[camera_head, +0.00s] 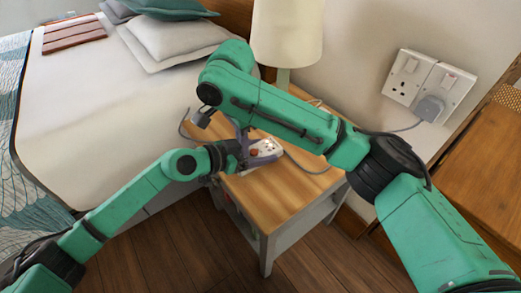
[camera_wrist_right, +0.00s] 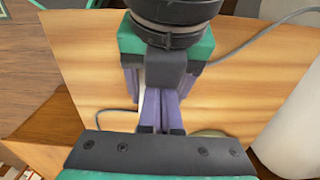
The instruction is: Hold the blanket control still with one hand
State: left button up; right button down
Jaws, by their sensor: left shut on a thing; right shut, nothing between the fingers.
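The blanket control (camera_head: 267,147) is a small white handset with red and dark marks on its face, lying at the bedside table's top. My left gripper (camera_head: 259,154) comes in from the left and is shut on the control, its fingers along the sides. My right gripper (camera_head: 243,134) points down just above and beside the left gripper, its fingers together and empty. In the right wrist view the right fingers (camera_wrist_right: 161,115) are closed in front of the left gripper (camera_wrist_right: 160,75), which hides most of the control. I cannot tell whether the right fingertips touch it.
The wooden bedside table (camera_head: 258,200) has bare room at its front. A grey cable (camera_head: 308,171) runs over it. A lamp (camera_head: 286,35) stands at the back. A wall socket (camera_head: 407,75) with a plug (camera_head: 430,108) is at right. The bed (camera_head: 85,90) is at left.

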jog(key=shift+s+a+f+n+y, duration=0.2)
jog(key=shift+s+a+n+y, duration=0.15)
jog(key=shift+s+a, duration=0.85)
jog(key=shift+w+a, duration=0.15)
jog(key=shift+w, duration=0.05)
notch_tip(320, 180, up, 7)
jog(key=shift+w+f, duration=0.15)
jog(key=shift+f, duration=0.05)
jog(key=shift+w, duration=0.1)
jog(key=d+f, duration=0.1)
jog(key=w+f, duration=0.1)
jog(key=f, duration=0.1)
jog(key=w+d+f, duration=0.1)
jog(key=shift+d+f, duration=0.3)
jog(key=shift+d, duration=0.05)
jog(key=shift+w+f, duration=0.1)
jog(key=shift+r, duration=0.25)
